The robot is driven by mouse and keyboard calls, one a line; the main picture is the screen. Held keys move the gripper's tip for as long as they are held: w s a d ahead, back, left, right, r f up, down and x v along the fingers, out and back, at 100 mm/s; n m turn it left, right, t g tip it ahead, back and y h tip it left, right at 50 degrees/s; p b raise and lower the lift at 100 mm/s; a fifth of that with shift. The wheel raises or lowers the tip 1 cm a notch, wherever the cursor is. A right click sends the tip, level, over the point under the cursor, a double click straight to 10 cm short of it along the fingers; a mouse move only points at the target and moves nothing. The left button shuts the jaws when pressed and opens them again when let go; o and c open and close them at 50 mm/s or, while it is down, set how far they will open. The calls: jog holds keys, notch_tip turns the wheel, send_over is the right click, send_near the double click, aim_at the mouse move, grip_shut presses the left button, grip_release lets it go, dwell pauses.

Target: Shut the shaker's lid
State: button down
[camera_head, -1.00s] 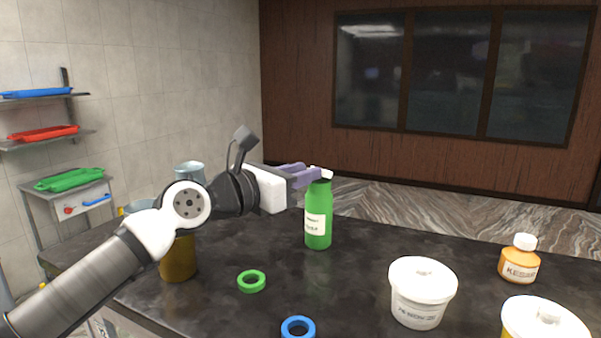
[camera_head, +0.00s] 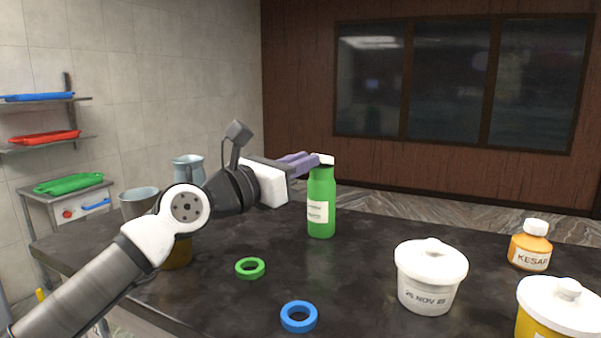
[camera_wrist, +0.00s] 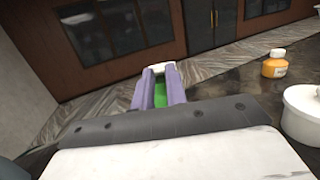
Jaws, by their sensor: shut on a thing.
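The shaker is a green bottle (camera_head: 320,210) with a pale label, standing upright on the dark counter in the head view. Its white lid (camera_head: 326,160) is at the top of the bottle, between my fingertips; I cannot tell whether it is fully seated. My gripper (camera_head: 318,161) reaches in from the left with its purple fingers shut on the lid. In the wrist view, the white lid (camera_wrist: 160,67) shows at the fingertips of my gripper (camera_wrist: 160,74), and a strip of the green bottle (camera_wrist: 160,97) shows between the fingers. The hinge is hidden.
A green ring (camera_head: 250,268) and a blue ring (camera_head: 299,317) lie in front of the shaker. A white lidded tub (camera_head: 430,275), an orange bottle (camera_head: 530,250) and a yellow tub (camera_head: 557,310) stand to the right. Grey metal vessels (camera_head: 187,168) stand behind my arm.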

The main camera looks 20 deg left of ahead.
jog(key=c, duration=1.4)
grip_release()
jog(key=b+v, duration=0.5)
jog(key=v, duration=0.9)
